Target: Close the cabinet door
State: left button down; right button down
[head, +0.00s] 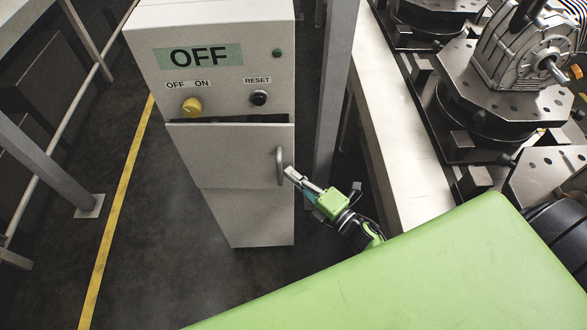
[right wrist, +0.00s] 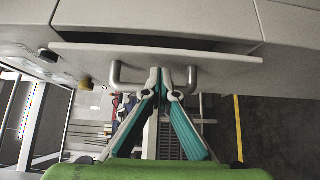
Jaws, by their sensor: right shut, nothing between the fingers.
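The grey cabinet (head: 232,222) stands upright left of centre in the head view. Its door (head: 222,155), below the control panel, is slightly ajar, with a dark gap along its upper edge. A curved metal handle (head: 280,167) sits at the door's right side. My right gripper (head: 290,174) is beside the handle, its fingers shut and empty. In the right wrist view the door (right wrist: 90,56) stands out from the cabinet, and the fingertips (right wrist: 160,75) overlap the middle of the handle (right wrist: 115,76). I cannot tell whether they touch it. My left gripper is not in view.
The panel carries an OFF sign (head: 198,57), a yellow knob (head: 192,106) and a black reset button (head: 259,98). A grey post (head: 335,90) and the conveyor (head: 400,130) with metal fixtures stand to the right. Open floor (head: 150,240) lies left of the cabinet.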

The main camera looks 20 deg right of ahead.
aim_at(292, 164)
jog(key=shift+w+d, duration=0.3)
jog(key=shift+w, duration=0.2)
jog(key=shift+w+d+b, duration=0.25)
jog(key=shift+w+d, duration=0.05)
jog(key=shift+w, duration=0.3)
jog(key=shift+w+d+b, duration=0.25)
jog(key=shift+w+d, duration=0.05)
jog(key=shift+w, duration=0.25)
jog(key=shift+s, duration=0.15)
